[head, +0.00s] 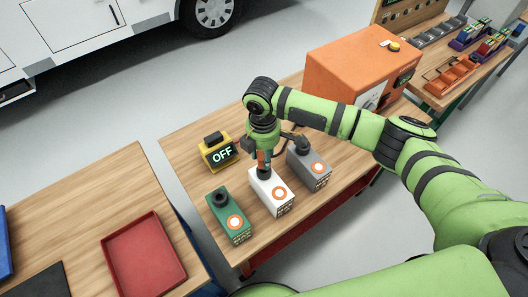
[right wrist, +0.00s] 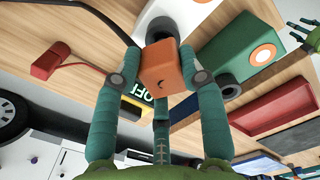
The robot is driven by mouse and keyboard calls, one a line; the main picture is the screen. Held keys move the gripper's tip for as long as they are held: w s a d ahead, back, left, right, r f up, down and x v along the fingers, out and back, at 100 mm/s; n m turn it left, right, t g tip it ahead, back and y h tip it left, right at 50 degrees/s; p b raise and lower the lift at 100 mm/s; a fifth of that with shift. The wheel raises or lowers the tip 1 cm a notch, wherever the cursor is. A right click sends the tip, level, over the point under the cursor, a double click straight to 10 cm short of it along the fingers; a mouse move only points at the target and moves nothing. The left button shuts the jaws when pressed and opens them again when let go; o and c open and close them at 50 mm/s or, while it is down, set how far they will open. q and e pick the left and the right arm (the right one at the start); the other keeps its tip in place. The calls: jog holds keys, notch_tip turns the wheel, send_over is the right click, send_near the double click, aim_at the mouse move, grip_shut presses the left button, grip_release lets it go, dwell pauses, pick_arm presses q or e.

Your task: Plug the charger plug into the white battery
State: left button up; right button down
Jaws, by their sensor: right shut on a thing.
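The white battery (head: 267,190) stands between the green battery (head: 228,217) and the grey battery (head: 309,170). My right gripper (head: 262,158) is above its far end, shut on the orange charger plug (head: 261,160). In the right wrist view the fingers flank the plug (right wrist: 165,66), which is close to the white battery's black round socket (right wrist: 160,30). The plug's far end is hidden, so I cannot tell if it is seated. The yellow charger display (head: 219,154) reads OFF. My left gripper (right wrist: 305,36) shows small at the right wrist view's edge, its fingers apart.
A black round piece sits on the green battery and another on the grey one. A large orange box (head: 355,70) stands at the table's back right. A red block with a cord (right wrist: 55,62) lies on the wood. A red tray (head: 143,255) is on the left table.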

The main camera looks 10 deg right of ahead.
jog(key=shift+f+b, duration=0.6)
jog(key=shift+f, duration=0.85)
jog(key=c, duration=0.7)
grip_release()
jog(key=shift+o, duration=0.2)
jog(key=shift+r, duration=0.1)
notch_tip(320, 180, up, 12)
jog(key=shift+a+f, duration=0.1)
